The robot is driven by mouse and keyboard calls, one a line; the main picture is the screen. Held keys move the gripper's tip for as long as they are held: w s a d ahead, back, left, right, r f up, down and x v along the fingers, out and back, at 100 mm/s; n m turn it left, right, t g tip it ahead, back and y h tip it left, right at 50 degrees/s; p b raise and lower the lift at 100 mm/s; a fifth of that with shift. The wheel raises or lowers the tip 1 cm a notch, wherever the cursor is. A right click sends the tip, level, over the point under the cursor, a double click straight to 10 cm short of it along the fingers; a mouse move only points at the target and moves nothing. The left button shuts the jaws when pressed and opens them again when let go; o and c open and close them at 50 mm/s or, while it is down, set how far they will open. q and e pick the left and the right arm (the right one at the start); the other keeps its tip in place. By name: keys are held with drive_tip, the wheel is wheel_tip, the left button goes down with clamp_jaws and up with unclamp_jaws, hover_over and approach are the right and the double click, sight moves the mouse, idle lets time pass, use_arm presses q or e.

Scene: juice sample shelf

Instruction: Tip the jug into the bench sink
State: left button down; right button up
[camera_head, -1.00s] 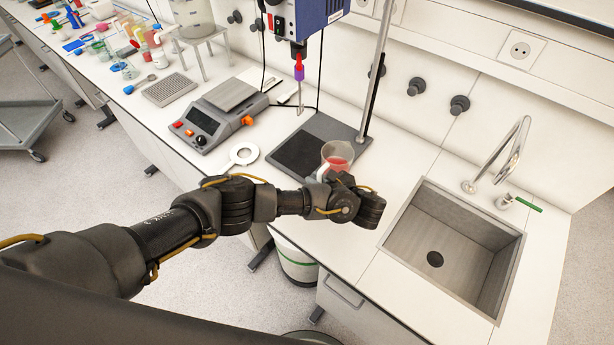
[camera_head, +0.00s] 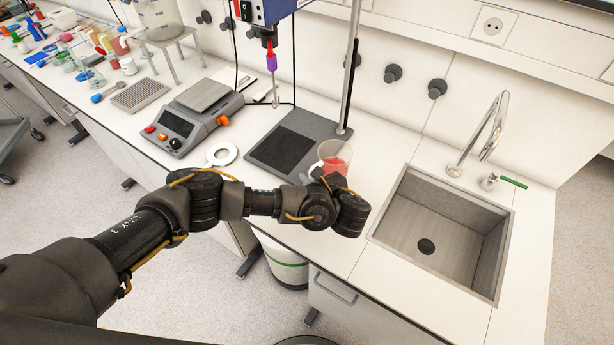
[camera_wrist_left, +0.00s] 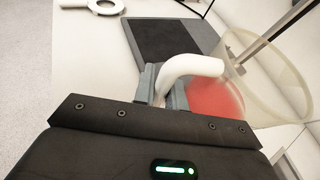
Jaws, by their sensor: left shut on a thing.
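The clear jug (camera_head: 335,158) with red liquid is in the head view, just behind my left wrist and left of the sink. In the left wrist view the jug (camera_wrist_left: 265,85) shows large at the right, with its white handle (camera_wrist_left: 190,68) between my fingers. My left gripper (camera_wrist_left: 168,92) is shut on that handle. In the head view my arm hides the fingers and the lower jug. The bench sink (camera_head: 440,232) is a grey basin with a dark drain, to the right of the jug. My right gripper is not in view.
A curved tap (camera_head: 490,125) and a green-handled lever (camera_head: 512,182) stand behind the sink. A stirrer stand with a dark base (camera_head: 285,150), a balance (camera_head: 188,125) and a white ring (camera_head: 222,154) are to the left. White bench surface is bare around the sink.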

use_arm(q)
drive_tip(key=a+r+m+t+h+b, duration=0.2)
drive_tip(key=a+r+m+h+b, duration=0.4)
drive_tip(key=a+r, duration=1)
drive_tip(key=a+h+b, duration=0.1)
drive_tip(key=a+b, duration=0.1)
drive_tip(key=a, duration=0.2)
drive_tip(key=shift+r+b, duration=0.2)
drive_tip(key=shift+b, duration=0.15)
drive_tip(key=shift+s, duration=0.1)
